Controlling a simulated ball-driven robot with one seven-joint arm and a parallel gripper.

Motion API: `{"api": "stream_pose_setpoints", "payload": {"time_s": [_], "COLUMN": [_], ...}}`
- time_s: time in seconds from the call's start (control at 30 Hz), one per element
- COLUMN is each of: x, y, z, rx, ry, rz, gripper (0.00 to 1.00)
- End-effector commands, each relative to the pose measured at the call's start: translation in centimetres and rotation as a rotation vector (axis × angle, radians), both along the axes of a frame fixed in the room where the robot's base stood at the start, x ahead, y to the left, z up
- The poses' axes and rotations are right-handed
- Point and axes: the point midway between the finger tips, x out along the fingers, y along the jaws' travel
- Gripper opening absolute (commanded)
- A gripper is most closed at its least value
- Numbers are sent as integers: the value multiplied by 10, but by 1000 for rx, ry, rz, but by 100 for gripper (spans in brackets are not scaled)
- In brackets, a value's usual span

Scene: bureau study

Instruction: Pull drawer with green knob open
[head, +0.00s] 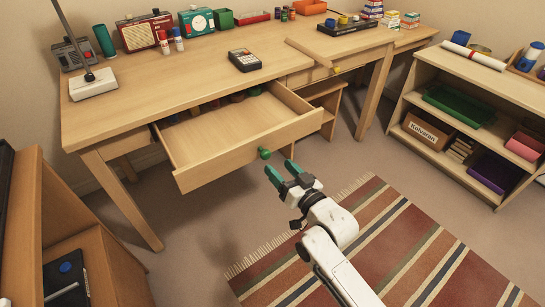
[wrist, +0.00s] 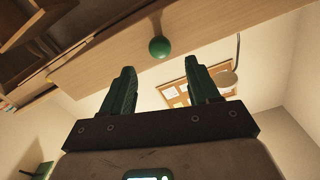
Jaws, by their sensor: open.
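The drawer with the green knob (head: 240,140) stands pulled well out from under the desk in the head view, its inside showing. Its round green knob (head: 264,153) sits on the drawer front, and the knob also shows in the wrist view (wrist: 159,47). My gripper (head: 281,170) has green fingers and is just in front of and slightly below the knob in the head view. The fingers are apart with nothing between them. In the wrist view the knob lies beyond the fingertips, roughly between them, and does not touch them.
The desk (head: 200,70) carries a calculator (head: 244,60), a lamp base (head: 93,84) and a radio (head: 145,32). Another drawer with a yellow knob (head: 336,70) is at the right. A low shelf (head: 460,110) stands right, a cabinet (head: 85,240) left. A striped rug (head: 400,250) covers the floor.

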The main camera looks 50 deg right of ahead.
Motion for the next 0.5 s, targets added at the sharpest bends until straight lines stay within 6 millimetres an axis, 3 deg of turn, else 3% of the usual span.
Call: {"api": "stream_pose_setpoints", "payload": {"time_s": [0.2, 0.5], "x": [-24, -29], "y": [7, 8], "z": [0, 1], "rx": [-1, -2], "ry": [0, -3], "rz": [0, -1], "gripper": [60, 60]}}
